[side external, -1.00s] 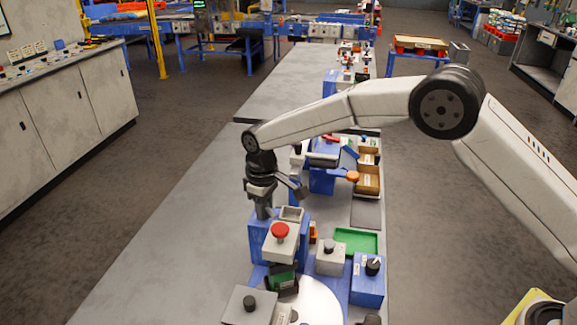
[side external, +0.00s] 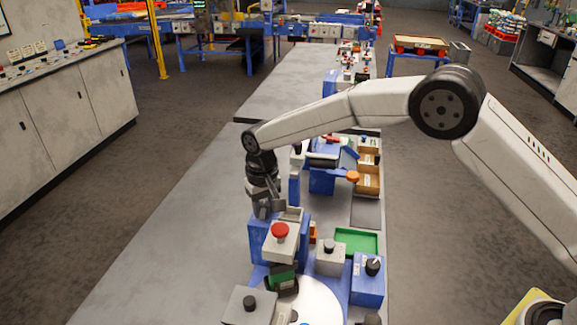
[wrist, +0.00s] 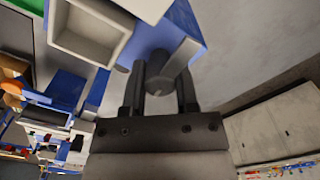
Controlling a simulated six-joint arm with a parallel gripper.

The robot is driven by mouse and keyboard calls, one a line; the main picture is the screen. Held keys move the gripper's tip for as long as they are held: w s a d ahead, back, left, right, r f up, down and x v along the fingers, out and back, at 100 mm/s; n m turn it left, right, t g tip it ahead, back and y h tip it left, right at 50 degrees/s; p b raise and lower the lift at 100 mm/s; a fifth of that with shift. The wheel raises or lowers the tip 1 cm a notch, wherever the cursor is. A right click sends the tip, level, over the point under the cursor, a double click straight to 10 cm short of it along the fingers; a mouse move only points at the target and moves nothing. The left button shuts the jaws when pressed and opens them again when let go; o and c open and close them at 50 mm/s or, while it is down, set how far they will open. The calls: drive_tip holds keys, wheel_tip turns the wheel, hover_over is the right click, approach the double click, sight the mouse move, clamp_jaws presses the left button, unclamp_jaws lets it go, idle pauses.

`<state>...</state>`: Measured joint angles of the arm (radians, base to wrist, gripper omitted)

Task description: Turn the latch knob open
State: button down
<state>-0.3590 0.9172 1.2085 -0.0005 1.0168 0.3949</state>
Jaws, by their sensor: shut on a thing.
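The latch knob (wrist: 160,72) is a grey round knob on the face of a blue block (wrist: 150,35), seen in the wrist view. My gripper (wrist: 160,90) is shut on the knob, with one finger on each side of it. In the side external view my gripper (side external: 264,212) is at the back left of the blue block (side external: 258,238), and the knob is hidden there behind the gripper and block.
A grey box with a red button (side external: 280,230) stands in front of the blue block. A green tray (side external: 356,241), a grey box with a black knob (side external: 330,255) and a blue box (side external: 367,282) stand to the right. The grey bench (side external: 170,250) is clear on the left.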

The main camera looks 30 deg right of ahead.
sight(268, 203)
drive_tip(key=shift+r, duration=0.1)
drive_tip(key=shift+c, duration=1.8)
unclamp_jaws()
drive_tip(key=shift+r, duration=0.1)
drive_tip(key=shift+r, duration=3.8)
drive_tip(key=shift+s+d, duration=0.15)
drive_tip(key=shift+d, duration=0.25)
drive_tip(key=s+d+f+t, duration=0.1)
drive_tip(key=s+d+f, duration=0.1)
drive_tip(key=s+d, duration=0.7)
drive_tip(key=s+d+f+t, duration=0.1)
drive_tip(key=s+d+f, duration=0.1)
drive_tip(key=s+d, duration=0.8)
drive_tip(key=s, duration=0.6)
drive_tip(key=shift+s+d+f+t, duration=0.15)
drive_tip(key=shift+s+d+t, duration=0.05)
drive_tip(key=shift+s+t, duration=0.1)
